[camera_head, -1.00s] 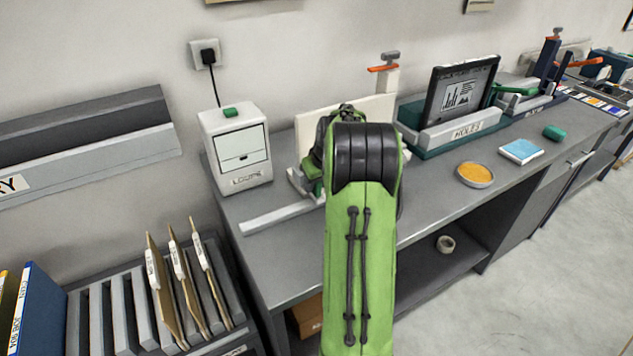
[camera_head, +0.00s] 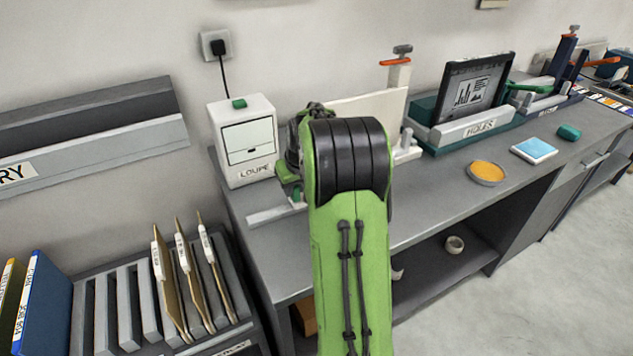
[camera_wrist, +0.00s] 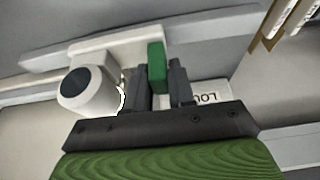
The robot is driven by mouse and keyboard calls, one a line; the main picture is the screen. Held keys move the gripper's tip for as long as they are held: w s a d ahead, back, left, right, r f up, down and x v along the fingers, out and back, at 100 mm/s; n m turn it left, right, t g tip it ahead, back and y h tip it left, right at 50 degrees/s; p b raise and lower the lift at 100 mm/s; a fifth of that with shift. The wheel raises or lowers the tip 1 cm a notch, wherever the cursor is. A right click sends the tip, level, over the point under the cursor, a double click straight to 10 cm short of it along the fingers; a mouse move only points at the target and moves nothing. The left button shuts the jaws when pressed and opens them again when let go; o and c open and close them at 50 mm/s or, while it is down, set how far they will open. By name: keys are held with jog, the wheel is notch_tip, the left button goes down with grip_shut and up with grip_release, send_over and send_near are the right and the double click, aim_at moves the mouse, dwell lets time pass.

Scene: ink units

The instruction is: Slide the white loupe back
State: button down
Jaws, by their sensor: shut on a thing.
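In the wrist view, my gripper (camera_wrist: 157,88) is shut on a green handle (camera_wrist: 157,62), with one dark finger on each side of it. A white loupe (camera_wrist: 98,90) with a round dark end sits just left of the fingers. A pale plate (camera_wrist: 115,42) lies behind the handle. In the head view, my arm hides the loupe and my fingertips. A pale rail (camera_head: 268,215) lies on the bench left of my arm.
A white box (camera_head: 242,140) labelled LOUPE stands left of my arm, its cord running to a wall socket (camera_head: 215,44). A tablet stand (camera_head: 480,128), an orange dish (camera_head: 487,172) and a blue pad (camera_head: 534,149) are to the right. A folder rack (camera_head: 125,305) stands front left.

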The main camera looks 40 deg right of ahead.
jog(key=w+a, duration=0.1)
jog(key=a, duration=0.2)
jog(key=w+a, duration=0.1)
jog(key=a, duration=0.3)
jog(key=w+a, duration=0.1)
jog(key=a, duration=0.2)
jog(key=shift+w+a+b, duration=0.1)
jog(key=shift+a+b, duration=0.05)
jog(key=shift+b, duration=0.15)
jog(key=c, duration=1)
grip_release()
jog(key=shift+a, duration=0.2)
jog(key=shift+c, duration=0.2)
jog(key=shift+d, duration=0.1)
jog(key=shift+r, duration=0.15)
jog(key=p+v, duration=0.3)
jog(key=v, duration=1.2)
jog(key=shift+r+p, duration=0.2)
jog(key=shift+p, duration=0.1)
jog(key=shift+s, duration=0.2)
